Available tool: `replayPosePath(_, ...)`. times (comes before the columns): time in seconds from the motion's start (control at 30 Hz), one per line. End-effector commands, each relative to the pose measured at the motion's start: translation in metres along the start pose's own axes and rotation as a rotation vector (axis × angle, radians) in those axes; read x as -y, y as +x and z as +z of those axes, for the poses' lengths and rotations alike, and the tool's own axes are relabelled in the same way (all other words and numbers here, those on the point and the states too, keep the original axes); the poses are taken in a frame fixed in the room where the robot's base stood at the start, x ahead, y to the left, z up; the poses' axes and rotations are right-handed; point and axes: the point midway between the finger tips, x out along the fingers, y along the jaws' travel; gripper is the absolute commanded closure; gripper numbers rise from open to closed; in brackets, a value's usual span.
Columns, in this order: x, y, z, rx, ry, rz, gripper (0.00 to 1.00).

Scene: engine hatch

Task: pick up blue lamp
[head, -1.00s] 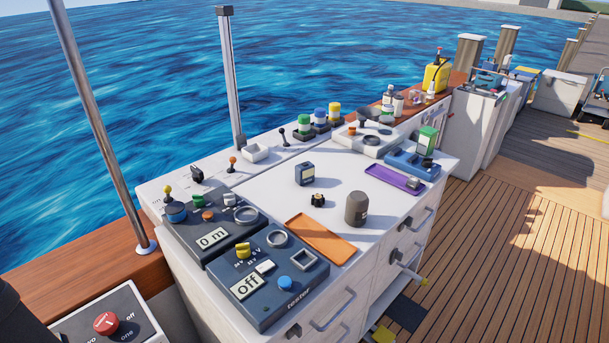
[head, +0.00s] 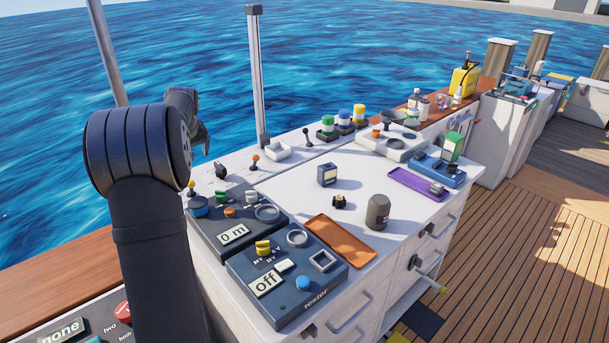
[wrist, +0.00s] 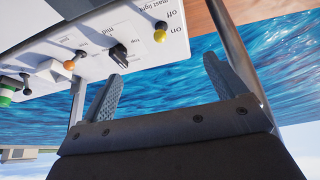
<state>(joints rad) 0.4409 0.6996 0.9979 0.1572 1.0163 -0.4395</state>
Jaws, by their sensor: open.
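The blue lamp (head: 344,118) stands at the back of the white counter, between a green lamp (head: 327,127) and a yellow lamp (head: 359,114). Each sits on a dark base. My gripper (wrist: 162,78) is open and empty in the wrist view, its two fingers spread with water and the counter's edge behind them. In the head view my gripper (head: 202,138) is at the left, partly hidden by my own arm, far to the left of the blue lamp. I cannot make out the blue lamp in the wrist view.
A metal post (head: 259,75) rises between my gripper and the lamps. Levers and a white dish (head: 278,151) line the back strip. A dark tester (head: 287,282), orange tray (head: 340,238), grey jar (head: 378,212) and purple tray (head: 416,184) occupy the counter.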

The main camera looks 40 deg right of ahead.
Motion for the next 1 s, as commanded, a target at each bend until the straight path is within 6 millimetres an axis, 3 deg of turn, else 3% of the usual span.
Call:
replayPosePath(0.03,-0.040,-0.003,0.008,-0.006,0.023,0.016,0.11)
replayPosePath(0.2,-0.154,-0.018,0.044,-0.028,0.062,0.059,0.11)
replayPosePath(0.4,-0.279,-0.047,0.107,-0.054,0.101,0.119,0.11)
replayPosePath(0.5,-0.328,-0.063,0.141,-0.064,0.115,0.147,0.11)
replayPosePath(0.6,-0.364,-0.077,0.170,-0.071,0.124,0.170,0.11)
replayPosePath(0.77,-0.392,-0.088,0.195,-0.078,0.128,0.189,0.11)
replayPosePath(0.87,-0.397,-0.083,0.198,-0.078,0.128,0.191,0.11)
replayPosePath(1.0,-0.401,-0.058,0.196,-0.077,0.128,0.189,0.11)
